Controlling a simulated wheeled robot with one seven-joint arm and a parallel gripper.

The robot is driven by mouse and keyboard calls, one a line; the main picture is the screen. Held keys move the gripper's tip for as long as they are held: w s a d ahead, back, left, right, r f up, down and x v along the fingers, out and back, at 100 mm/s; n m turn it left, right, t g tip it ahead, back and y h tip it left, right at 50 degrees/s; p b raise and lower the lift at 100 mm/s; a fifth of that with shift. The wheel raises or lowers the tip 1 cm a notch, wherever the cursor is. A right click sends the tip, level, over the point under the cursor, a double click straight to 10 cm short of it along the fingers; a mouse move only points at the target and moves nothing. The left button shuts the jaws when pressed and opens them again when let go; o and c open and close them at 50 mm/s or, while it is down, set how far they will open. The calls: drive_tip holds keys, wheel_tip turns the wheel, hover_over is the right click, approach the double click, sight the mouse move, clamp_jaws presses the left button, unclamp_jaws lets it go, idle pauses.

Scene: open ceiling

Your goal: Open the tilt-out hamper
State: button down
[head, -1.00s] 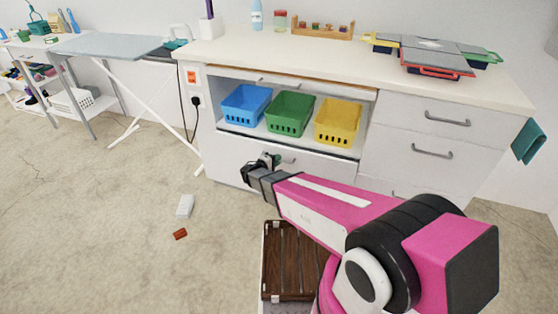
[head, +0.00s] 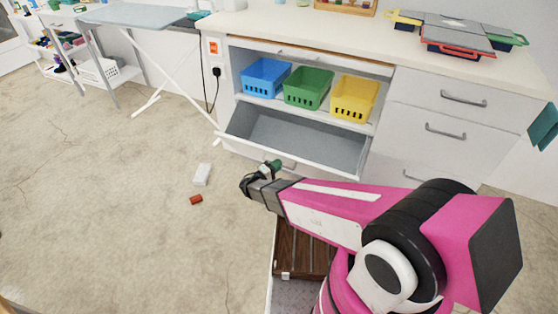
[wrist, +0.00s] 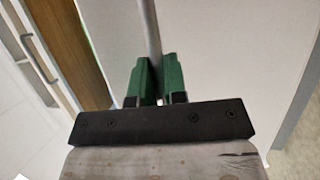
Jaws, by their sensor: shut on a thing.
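The tilt-out hamper (head: 310,140) is the white front low in the cabinet, below the open shelf. Its top edge leans out toward me, and its grey inside shows in the head view. My gripper (head: 270,168) is at the front of the hamper panel. In the wrist view, the green fingers of my gripper (wrist: 155,82) are shut on a thin grey bar handle (wrist: 150,30), with the pale panel (wrist: 220,50) behind it. In the head view the grip itself is partly hidden by my arm.
Blue (head: 265,78), green (head: 308,88) and yellow (head: 354,98) baskets stand on the shelf above the hamper. Closed drawers (head: 440,115) are to the right. An ironing board (head: 135,16) stands farther back.

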drive_tip(key=shift+s+f, duration=0.2)
drive_tip(key=shift+f, duration=0.1)
drive_tip(key=c, duration=1.2)
unclamp_jaws()
drive_tip(key=shift+a+f, duration=0.1)
drive_tip(key=shift+s+a, duration=0.1)
drive_tip(key=shift+s, duration=0.05)
drive_tip(key=v, duration=1)
drive_tip(key=shift+s+a, duration=0.15)
drive_tip(key=shift+s, duration=0.05)
drive_tip(key=shift+s, duration=0.1)
